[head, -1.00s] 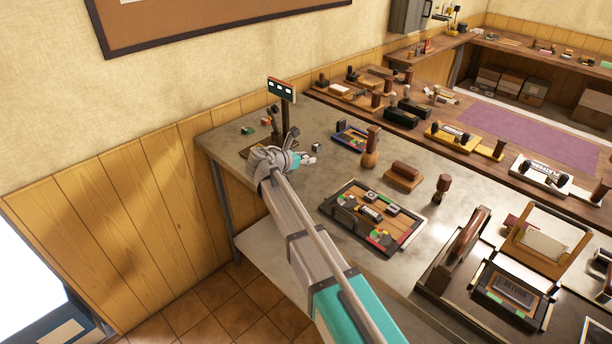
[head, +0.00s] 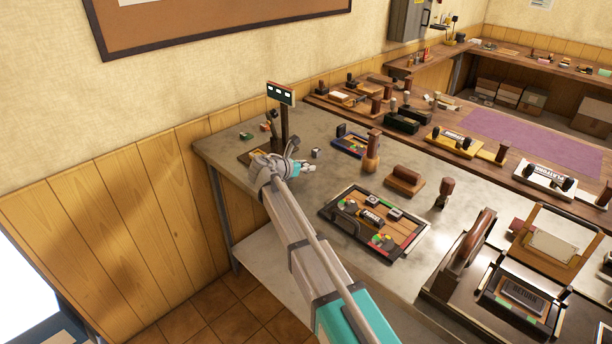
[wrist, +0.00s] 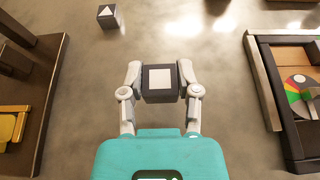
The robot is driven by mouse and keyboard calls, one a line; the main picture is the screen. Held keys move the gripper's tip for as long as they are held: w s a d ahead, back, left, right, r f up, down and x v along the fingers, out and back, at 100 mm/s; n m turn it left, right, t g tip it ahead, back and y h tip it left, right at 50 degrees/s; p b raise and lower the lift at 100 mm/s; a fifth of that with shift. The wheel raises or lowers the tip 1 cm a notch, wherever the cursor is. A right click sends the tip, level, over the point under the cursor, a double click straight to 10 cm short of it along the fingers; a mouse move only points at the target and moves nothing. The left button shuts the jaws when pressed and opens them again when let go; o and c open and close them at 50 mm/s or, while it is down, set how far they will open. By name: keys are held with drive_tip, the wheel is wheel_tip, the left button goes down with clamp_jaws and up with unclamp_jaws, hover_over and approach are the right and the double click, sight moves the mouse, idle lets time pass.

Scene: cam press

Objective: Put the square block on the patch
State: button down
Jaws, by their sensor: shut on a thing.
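The square block (wrist: 161,79) is a dark cube with a white square on its top face. My gripper (wrist: 162,84) is shut on it in the wrist view, one finger on each side. In the head view my gripper (head: 304,168) is over the far left part of the grey table, and the held block cannot be made out there. I cannot pick out the patch for certain in either view.
A dark block with a white triangle (wrist: 107,16) stands ahead left; it also shows in the head view (head: 316,152). A wooden base (wrist: 42,83) lies left, with a signpost (head: 284,120). A black-framed tray (wrist: 264,82) lies right. Bare table lies between.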

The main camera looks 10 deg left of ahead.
sight(306, 179)
drive_tip(key=shift+w+f+b, duration=0.3)
drive_tip(key=shift+f, duration=0.15)
drive_tip(key=shift+f+b, duration=1.4)
drive_tip(key=shift+f, duration=0.15)
drive_tip(key=shift+c, duration=1.6)
unclamp_jaws()
drive_tip(key=shift+r, duration=0.25)
